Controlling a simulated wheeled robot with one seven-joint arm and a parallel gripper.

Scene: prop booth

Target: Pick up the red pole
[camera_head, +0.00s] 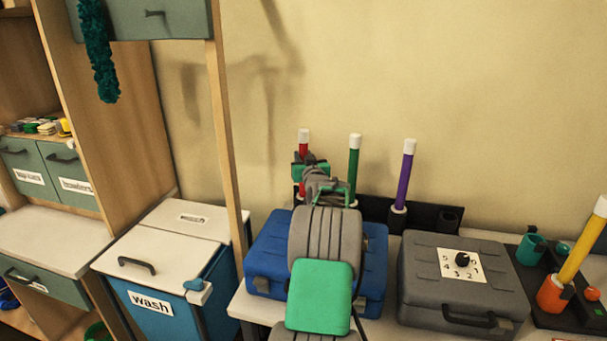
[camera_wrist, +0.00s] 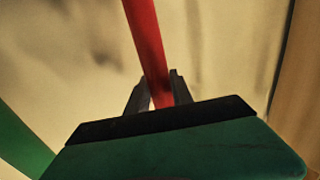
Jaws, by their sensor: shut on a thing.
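The red pole (camera_head: 304,146) has a white tip and stands upright at the left end of a dark rack against the wall. My gripper (camera_head: 304,169) is at the pole, and my arm hides the pole's lower end. In the wrist view the red pole (camera_wrist: 147,45) runs up between the two dark fingers of my gripper (camera_wrist: 159,92), which are shut on it. Whether the pole's foot is still in its holder cannot be seen.
A green pole (camera_head: 354,165) and a purple pole (camera_head: 404,175) stand to the right in the rack (camera_head: 375,209). A blue case (camera_head: 266,258) and a grey case (camera_head: 425,262) lie in front. A wooden post (camera_head: 222,130) stands left.

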